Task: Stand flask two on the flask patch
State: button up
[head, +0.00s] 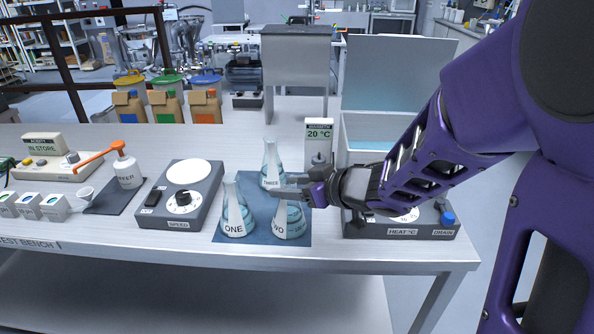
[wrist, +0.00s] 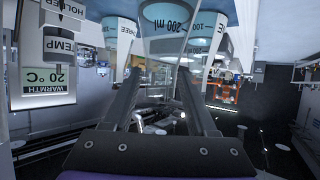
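Flask two (head: 290,228) is a clear conical flask with blue liquid, standing upright near the front right of a blue mat (head: 258,240). Whether this mat is the flask patch I cannot tell. Flask one (head: 235,217) stands to its left and flask three (head: 271,166) behind. My gripper (head: 296,188) is at flask two's neck, hiding its top. In the wrist view, which is upside down, my gripper (wrist: 160,75) has its fingers apart, with a flask marked 200 ml (wrist: 168,22) beyond the tips. I see no clear contact.
A SPEED stirrer (head: 178,200) stands left of the mat, and a HEAT unit (head: 402,231) right, under my arm. A white bottle (head: 128,172) is further left. The bench's front edge is close.

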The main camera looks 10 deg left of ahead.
jog(key=shift+o, duration=1)
jog(key=shift+r, duration=0.25)
jog(key=p+v, duration=0.7)
jog(key=v, duration=0.5)
jog(key=shift+p, duration=0.3)
jog(key=shift+f, duration=0.1)
